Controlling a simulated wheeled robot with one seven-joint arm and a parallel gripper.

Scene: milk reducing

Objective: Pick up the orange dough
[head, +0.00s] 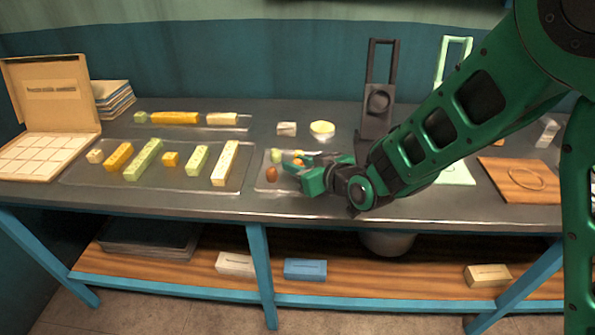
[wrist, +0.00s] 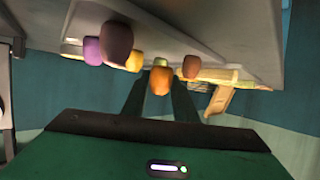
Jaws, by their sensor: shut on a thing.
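The orange dough (wrist: 159,82) is a small rounded piece between the two green fingers of my gripper (wrist: 160,92) in the wrist view. My gripper is shut on it. In the head view my gripper (head: 300,166) is low over the small tray (head: 262,187) at the table's middle. A bit of orange dough (head: 298,162) shows between its fingers there. I cannot tell whether the dough still touches the tray.
A red-brown ball (head: 271,174) and a green ball (head: 276,155) sit left of my gripper. In the wrist view, dark (wrist: 116,43) and purple (wrist: 92,51) pieces are close by. A tray of yellow and green bars (head: 143,159) lies left, and a wooden board (head: 520,181) right.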

